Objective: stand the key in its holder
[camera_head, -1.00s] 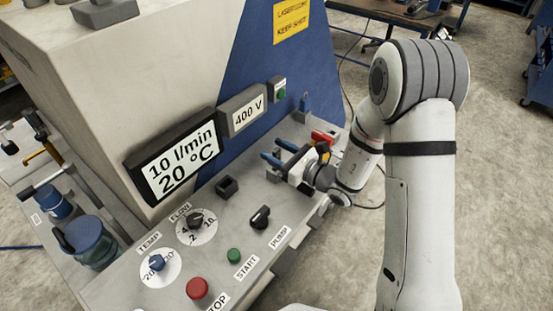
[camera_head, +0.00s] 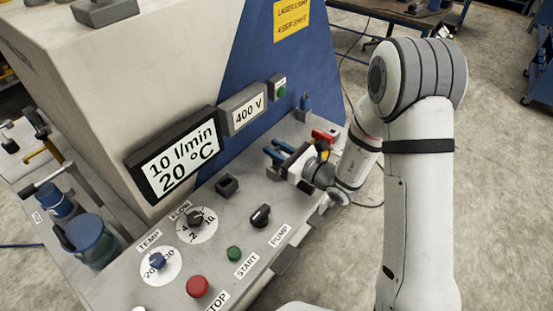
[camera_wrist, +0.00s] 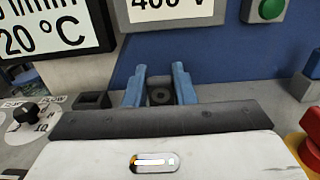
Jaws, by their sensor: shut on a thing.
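My gripper (camera_head: 271,150) is over the far right part of the grey console, its blue fingers pointing toward the blue wall. In the wrist view its fingers (camera_wrist: 158,73) stand a little apart, with a dark piece with a round grey centre, seemingly the key (camera_wrist: 160,96), between them. Most of the key is hidden, and its tilt cannot be told. The holder, a small black square socket (camera_head: 227,185), sits on the console left of the gripper, below the displays. It also shows in the wrist view (camera_wrist: 92,100), left of the fingers, its opening apparently empty.
The pump knob (camera_head: 260,215), flow knob (camera_head: 195,219), green start button (camera_head: 234,254) and red stop button (camera_head: 197,287) are on the console nearer the front. A red-and-yellow control (camera_head: 322,138) is close behind the gripper. The 400 V display (camera_head: 247,112) hangs on the wall.

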